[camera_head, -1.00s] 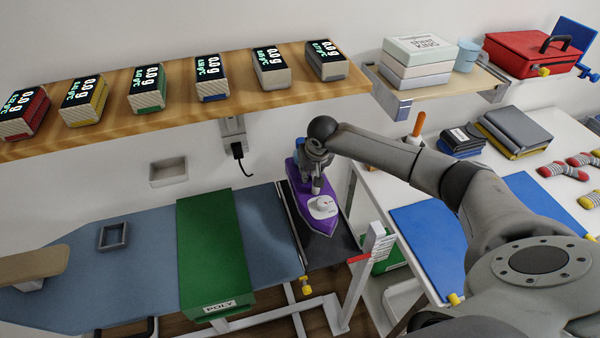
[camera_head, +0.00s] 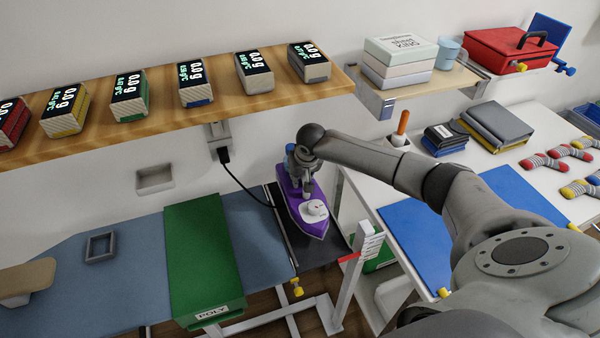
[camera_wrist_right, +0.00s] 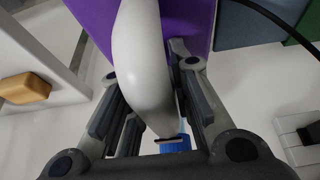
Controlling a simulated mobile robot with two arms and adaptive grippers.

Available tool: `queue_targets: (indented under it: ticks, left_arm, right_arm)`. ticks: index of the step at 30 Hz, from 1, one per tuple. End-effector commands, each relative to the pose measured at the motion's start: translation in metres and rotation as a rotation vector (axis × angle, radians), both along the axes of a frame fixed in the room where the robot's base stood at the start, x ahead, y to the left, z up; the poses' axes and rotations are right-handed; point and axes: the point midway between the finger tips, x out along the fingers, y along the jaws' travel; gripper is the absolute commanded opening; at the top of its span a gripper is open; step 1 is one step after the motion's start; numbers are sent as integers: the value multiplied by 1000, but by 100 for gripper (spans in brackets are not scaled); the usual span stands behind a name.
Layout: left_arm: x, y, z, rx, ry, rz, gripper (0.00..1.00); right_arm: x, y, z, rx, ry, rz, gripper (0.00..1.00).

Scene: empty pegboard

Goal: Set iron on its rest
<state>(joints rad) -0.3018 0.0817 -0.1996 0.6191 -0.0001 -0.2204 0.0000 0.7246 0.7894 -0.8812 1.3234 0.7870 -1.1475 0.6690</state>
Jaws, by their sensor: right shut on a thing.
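The purple and white iron (camera_head: 314,211) is over the dark rest (camera_head: 326,252) at the right end of the ironing board, its tip toward the front. My right gripper (camera_head: 302,184) is shut on the iron's handle from behind and above. In the right wrist view, the white handle (camera_wrist_right: 140,55) runs between the fingers of my right gripper (camera_wrist_right: 148,68), with the purple body beyond. The iron looks level, but I cannot tell whether its sole touches the rest. My left gripper is not in view.
A black cord (camera_head: 245,187) runs from the wall socket (camera_head: 219,143) toward the iron. A wooden shelf (camera_head: 150,125) with several small scales hangs above. A white table (camera_head: 480,165) stands to the right.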

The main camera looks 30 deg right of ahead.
Motion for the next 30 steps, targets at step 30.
queue_targets:
  ticks: [30]
  left_arm:
    - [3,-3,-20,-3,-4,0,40]
  right_arm:
    - [2,0,-43,1,-6,0,0]
